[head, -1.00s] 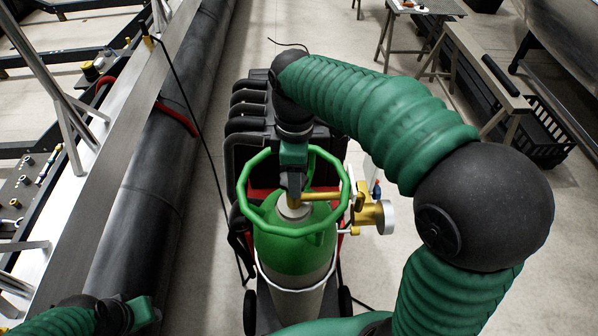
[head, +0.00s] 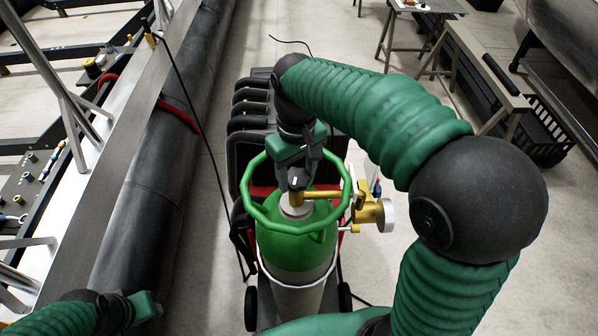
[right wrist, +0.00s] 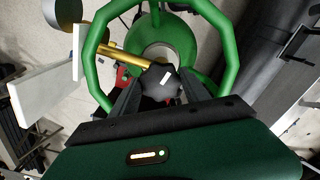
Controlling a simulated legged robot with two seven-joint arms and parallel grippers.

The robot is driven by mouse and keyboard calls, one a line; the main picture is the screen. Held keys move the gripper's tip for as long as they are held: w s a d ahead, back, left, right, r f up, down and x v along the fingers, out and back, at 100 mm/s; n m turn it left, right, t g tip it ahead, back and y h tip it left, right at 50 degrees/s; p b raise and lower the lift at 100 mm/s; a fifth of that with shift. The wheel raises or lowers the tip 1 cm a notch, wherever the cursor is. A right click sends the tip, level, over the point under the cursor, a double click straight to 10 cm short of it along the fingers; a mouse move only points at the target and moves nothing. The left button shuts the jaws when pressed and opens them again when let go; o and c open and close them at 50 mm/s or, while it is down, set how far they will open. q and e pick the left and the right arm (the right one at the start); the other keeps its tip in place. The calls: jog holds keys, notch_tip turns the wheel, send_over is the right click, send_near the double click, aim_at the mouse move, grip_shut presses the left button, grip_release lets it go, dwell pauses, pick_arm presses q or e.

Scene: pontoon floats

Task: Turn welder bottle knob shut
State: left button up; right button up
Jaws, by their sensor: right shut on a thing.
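A green and grey gas bottle (head: 290,247) stands upright in the middle of the head view, with a green ring guard (head: 328,228) around its top. A brass valve fitting and regulator (head: 368,212) stick out to the right of its neck. My right gripper (head: 297,184) reaches down into the ring from above and is shut on the dark valve knob. The knob (right wrist: 162,80), with a white mark, shows between the fingers in the right wrist view. My left gripper (head: 145,306) is at the lower left, away from the bottle; its fingers are not clear.
A black cart (head: 252,120) with dark cases stands behind the bottle. A long black pontoon tube (head: 150,190) runs along the left. Workbenches (head: 465,60) and a black crate (head: 540,130) are at the upper right. Open floor lies between.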

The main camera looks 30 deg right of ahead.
jog(key=m, duration=0.4)
jog(key=shift+w+r+m+p, duration=0.2)
jog(key=shift+r+m+p, duration=0.05)
jog(key=shift+m+p, duration=0.05)
jog(key=m, duration=0.3)
jog(key=shift+m, duration=0.3)
jog(key=m+p, duration=0.1)
jog(key=m, duration=0.2)
jog(key=shift+w+a+m, duration=0.1)
jog(key=shift+m, duration=2)
jog(key=o, duration=1.1)
jog(key=shift+f, duration=0.1)
jog(key=shift+o, duration=1.3)
jog(key=shift+w+f, duration=0.15)
jog(key=shift+d, duration=0.2)
